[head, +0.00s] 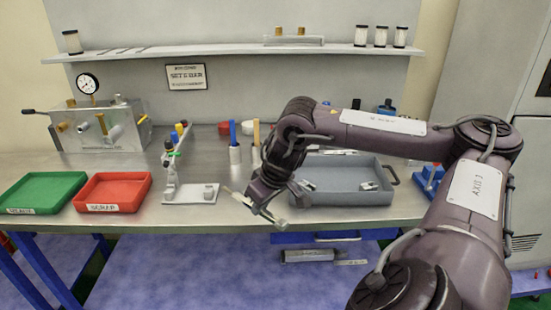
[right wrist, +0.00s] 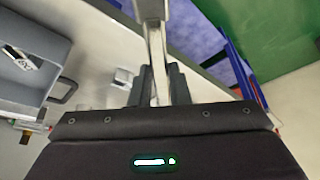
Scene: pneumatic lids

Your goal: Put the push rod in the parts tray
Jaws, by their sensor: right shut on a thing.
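My right gripper (head: 261,205) is shut on the push rod (head: 270,215), a thin metal rod with a thicker block at one end. The rod is held tilted at the front edge of the bench, left of the grey parts tray (head: 330,199). In the right wrist view the rod (right wrist: 155,45) runs between the two dark fingers (right wrist: 161,85), its thick end at the top edge. The tray (right wrist: 30,92) also shows at the left there, apart from the rod. Part of the tray is hidden behind my right arm in the head view. My left gripper is not in view.
Small metal parts (head: 369,186) lie in the tray. A grey stand (head: 190,193) is close left of my gripper. A red scrap tray (head: 112,192) and a green tray (head: 42,192) lie further left. Cylinders with blue and yellow handles (head: 235,154) stand behind.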

